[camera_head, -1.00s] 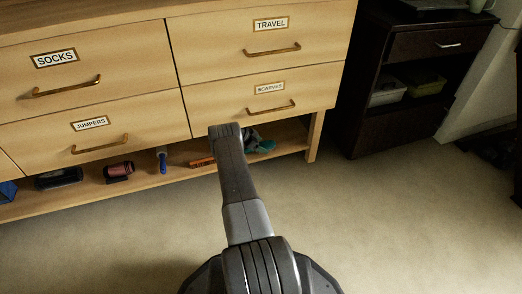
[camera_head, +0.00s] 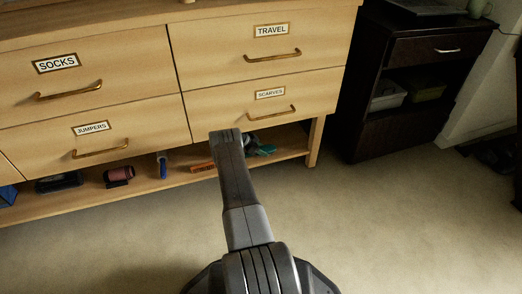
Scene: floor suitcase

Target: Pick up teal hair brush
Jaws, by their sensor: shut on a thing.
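The teal hair brush (camera_head: 265,150) shows as a small teal shape at the right part of the low open shelf, under the scarves drawer. My arm reaches forward to the shelf and covers the area left of the brush. My gripper (camera_head: 250,140) shows only as a small dark grey part beside the arm's far end, right by the brush. It is shut on the brush. The fingertips and the rest of the brush are mostly hidden.
On the shelf (camera_head: 88,205) lie an orange item (camera_head: 202,166), a blue-handled item (camera_head: 162,165), a brownish-pink cylinder (camera_head: 119,175) and a dark item (camera_head: 60,182). Drawers hang closely above. A dark cabinet (camera_head: 385,140) stands right. The carpet in front is clear.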

